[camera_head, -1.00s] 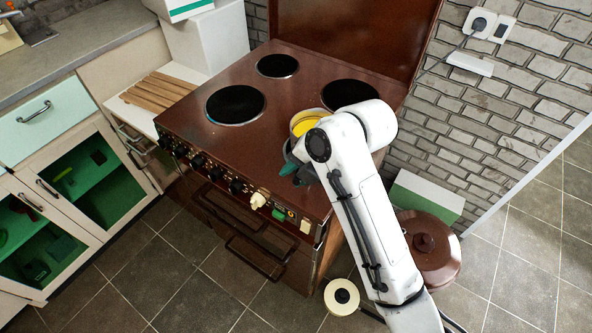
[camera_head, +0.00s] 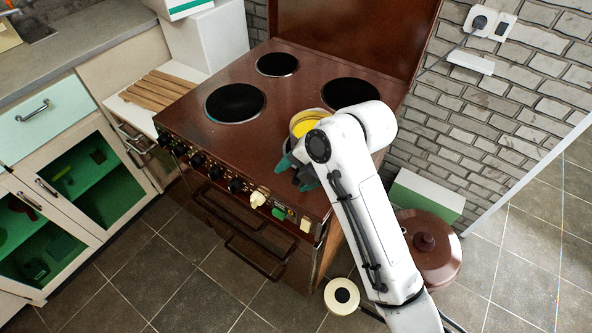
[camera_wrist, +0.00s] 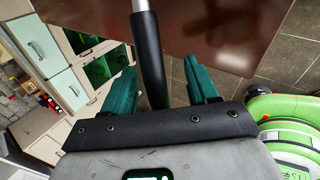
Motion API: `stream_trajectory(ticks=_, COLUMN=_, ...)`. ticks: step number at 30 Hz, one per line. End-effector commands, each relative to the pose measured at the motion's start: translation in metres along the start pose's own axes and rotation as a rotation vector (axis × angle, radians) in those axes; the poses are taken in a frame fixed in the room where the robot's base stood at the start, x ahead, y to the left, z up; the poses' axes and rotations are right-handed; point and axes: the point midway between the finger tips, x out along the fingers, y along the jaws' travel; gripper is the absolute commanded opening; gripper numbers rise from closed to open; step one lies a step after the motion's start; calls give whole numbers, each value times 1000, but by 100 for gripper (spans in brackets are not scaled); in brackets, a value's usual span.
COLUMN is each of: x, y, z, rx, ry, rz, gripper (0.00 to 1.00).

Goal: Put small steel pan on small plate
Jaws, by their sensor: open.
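The small steel pan (camera_head: 302,121), yellow inside, stands at the front right of the brown stove top, partly hidden by my arm. Its black handle with a steel shank shows in the wrist view (camera_wrist: 149,55), running between my teal fingers. My gripper (camera_head: 297,172) is open at the stove's front right edge; in the wrist view my gripper (camera_wrist: 160,86) has a finger on each side of the handle, with gaps. The smallest black hotplate (camera_head: 277,64) is at the back left and is empty. What lies under the pan is hidden.
Two larger hotplates, front left (camera_head: 235,102) and back right (camera_head: 349,93), are empty. The stove's raised brown lid (camera_head: 350,35) stands behind. Knobs line the front. A brown lidded pot (camera_head: 427,250) is right of the stove. Wooden slats (camera_head: 160,92) lie to the left.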

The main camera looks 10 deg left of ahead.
Motion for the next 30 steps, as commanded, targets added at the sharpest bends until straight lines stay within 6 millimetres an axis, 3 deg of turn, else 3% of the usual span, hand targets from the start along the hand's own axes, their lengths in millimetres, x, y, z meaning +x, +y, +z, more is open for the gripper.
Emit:
stream_trajectory(ticks=5, x=-19, y=1, z=2, rx=-1, ry=-5, rz=4, gripper=58)
stream_trajectory(ticks=18, x=-97, y=1, z=2, rx=-3, ry=-7, rz=5, gripper=58)
stream_trajectory(ticks=24, x=-108, y=1, z=1, rx=-3, ry=-6, rz=4, gripper=58)
stream_trajectory(ticks=30, x=-107, y=-3, z=0, rx=23, ry=-6, rz=5, gripper=58)
